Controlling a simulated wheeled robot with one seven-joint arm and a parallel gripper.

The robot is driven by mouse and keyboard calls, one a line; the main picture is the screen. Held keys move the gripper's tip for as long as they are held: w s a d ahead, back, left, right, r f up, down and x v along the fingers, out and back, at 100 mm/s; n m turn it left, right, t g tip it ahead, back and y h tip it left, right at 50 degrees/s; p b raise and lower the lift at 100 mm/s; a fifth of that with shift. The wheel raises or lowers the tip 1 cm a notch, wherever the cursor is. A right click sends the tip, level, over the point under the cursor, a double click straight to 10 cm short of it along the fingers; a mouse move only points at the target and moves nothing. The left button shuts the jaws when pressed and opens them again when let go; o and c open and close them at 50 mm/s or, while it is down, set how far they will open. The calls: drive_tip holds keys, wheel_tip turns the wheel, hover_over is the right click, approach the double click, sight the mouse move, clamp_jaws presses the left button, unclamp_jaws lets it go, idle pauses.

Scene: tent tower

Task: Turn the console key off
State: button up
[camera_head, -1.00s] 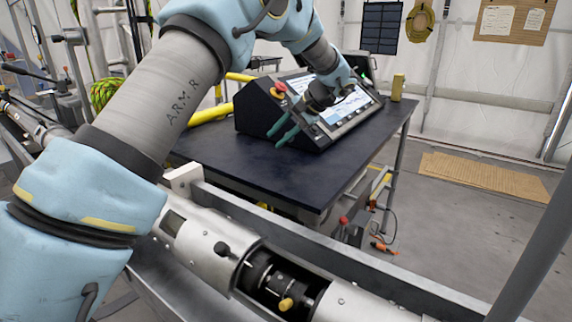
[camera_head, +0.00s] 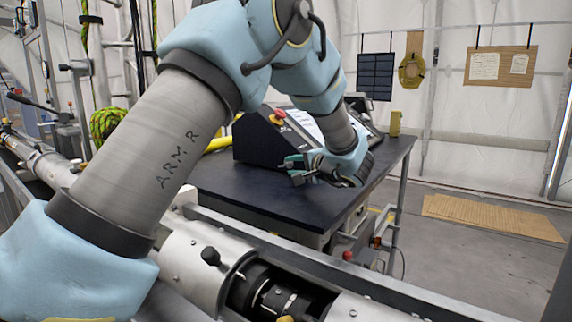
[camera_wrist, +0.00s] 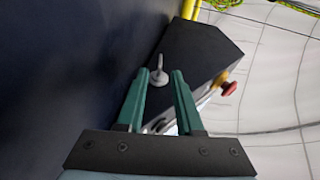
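The console (camera_head: 257,140) is a black sloped box with a screen, standing on the dark table. In the wrist view, the console (camera_wrist: 205,50) fills the upper middle. A small silver key (camera_wrist: 158,76) sticks out from its dark side face, just beyond my fingertips and roughly in line with the gap between them. My gripper (camera_wrist: 160,72) has two green fingers, apart with nothing held. In the head view, my gripper (camera_head: 293,168) is low over the table at the console's near side. I cannot make out the key there, and my wrist hides part of the console.
A red stop button (camera_wrist: 229,89) on a yellow base stands on the console, right of my fingers. The dark tabletop (camera_head: 250,195) is bare in front of the console. A yellow cylinder (camera_head: 395,123) stands at its back right. A metal tube rig (camera_head: 205,262) lies nearer.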

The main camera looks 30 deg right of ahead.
sight(285, 165)
drive_tip(key=shift+p+x, duration=0.35)
drive_tip(key=shift+x, duration=1.7)
drive_tip(key=shift+c, duration=0.3)
clamp_jaws()
